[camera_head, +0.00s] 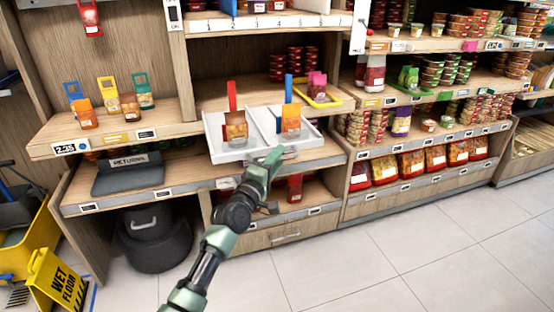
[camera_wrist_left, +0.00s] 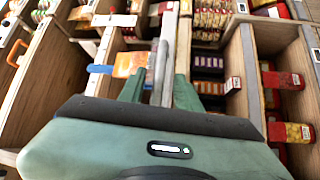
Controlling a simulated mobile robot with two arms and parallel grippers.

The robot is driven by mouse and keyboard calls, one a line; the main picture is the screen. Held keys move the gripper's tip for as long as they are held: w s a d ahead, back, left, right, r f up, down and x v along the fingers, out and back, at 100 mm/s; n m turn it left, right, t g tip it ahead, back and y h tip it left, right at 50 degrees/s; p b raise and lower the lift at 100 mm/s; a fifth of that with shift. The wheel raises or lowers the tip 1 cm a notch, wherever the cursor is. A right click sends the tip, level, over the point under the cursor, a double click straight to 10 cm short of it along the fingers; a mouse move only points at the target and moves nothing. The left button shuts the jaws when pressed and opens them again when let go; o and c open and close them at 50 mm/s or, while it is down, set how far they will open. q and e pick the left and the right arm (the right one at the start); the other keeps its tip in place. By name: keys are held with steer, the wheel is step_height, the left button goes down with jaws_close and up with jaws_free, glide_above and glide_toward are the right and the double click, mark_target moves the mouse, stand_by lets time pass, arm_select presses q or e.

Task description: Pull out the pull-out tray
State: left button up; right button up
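The pull-out tray is a white, two-compartment tray (camera_head: 254,123) on the middle shelf in the head view. Its front juts past the shelf edge. A brown package (camera_head: 236,127) with a red tag stands in the left compartment, and an orange package (camera_head: 291,118) with a blue tag in the right one. My left gripper (camera_head: 273,157) is at the tray's front right. In the left wrist view the fingers (camera_wrist_left: 160,92) are apart, with a pale grey strip, seemingly a tray wall (camera_wrist_left: 168,32), between them; contact is unclear. My right gripper is not in view.
A yellow tray (camera_head: 322,100) sits to the right on the shelf. Below left are a grey returns box (camera_head: 127,176) and a dark bin (camera_head: 153,238). A yellow wet-floor sign (camera_head: 56,280) stands far left. The tiled floor in front is clear.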

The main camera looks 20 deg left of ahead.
arm_select(q)
steer(key=shift+s, duration=0.1)
